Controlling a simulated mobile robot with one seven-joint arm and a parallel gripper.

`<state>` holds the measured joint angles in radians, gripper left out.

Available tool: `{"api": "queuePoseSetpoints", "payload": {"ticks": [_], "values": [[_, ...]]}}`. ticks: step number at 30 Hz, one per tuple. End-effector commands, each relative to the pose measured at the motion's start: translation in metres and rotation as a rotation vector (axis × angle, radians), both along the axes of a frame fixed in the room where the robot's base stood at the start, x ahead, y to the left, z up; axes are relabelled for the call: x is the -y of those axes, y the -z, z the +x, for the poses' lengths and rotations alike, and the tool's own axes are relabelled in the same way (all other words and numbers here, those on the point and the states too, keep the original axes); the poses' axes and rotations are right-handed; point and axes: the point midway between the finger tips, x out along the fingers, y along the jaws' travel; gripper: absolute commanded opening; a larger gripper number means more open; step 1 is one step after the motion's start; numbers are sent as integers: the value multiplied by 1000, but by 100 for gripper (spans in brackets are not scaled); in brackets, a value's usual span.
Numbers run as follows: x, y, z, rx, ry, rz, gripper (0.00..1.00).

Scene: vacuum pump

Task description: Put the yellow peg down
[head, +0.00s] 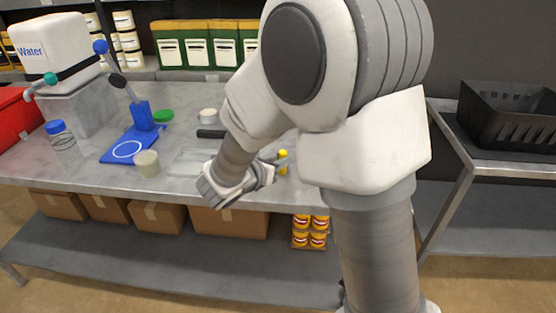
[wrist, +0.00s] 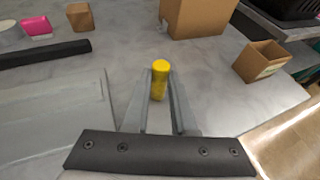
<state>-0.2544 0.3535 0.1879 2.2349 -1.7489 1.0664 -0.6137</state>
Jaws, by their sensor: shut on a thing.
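The yellow peg (wrist: 159,82) stands upright between the two fingers of my gripper (wrist: 160,88) in the wrist view. My gripper is shut on it. In the head view the yellow peg (head: 283,162) shows at the tips of my gripper (head: 282,160), above the front part of the grey worktop (head: 180,187). My arm hides much of the area behind it. I cannot tell whether the peg's lower end touches the worktop.
A black bar (wrist: 45,53) and a flat clear sheet (wrist: 55,115) lie to the left. An open cardboard box (wrist: 262,62) and a larger box (wrist: 195,15) stand beyond and right. A blue stand (head: 130,145) and jars are farther left. Bare worktop surrounds the peg.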

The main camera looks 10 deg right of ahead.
Motion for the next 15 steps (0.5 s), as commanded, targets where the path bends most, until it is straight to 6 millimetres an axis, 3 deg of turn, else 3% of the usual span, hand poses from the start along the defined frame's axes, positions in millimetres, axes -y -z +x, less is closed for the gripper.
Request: {"api": "queuePoseSetpoints", "payload": {"ticks": [3, 4, 9, 15], "values": [[0, 5, 0, 0, 0, 0, 0], [0, 5, 0, 0, 0, 0, 26], [0, 3, 0, 0, 0, 0, 54], [0, 3, 0, 0, 0, 0, 54]]}}
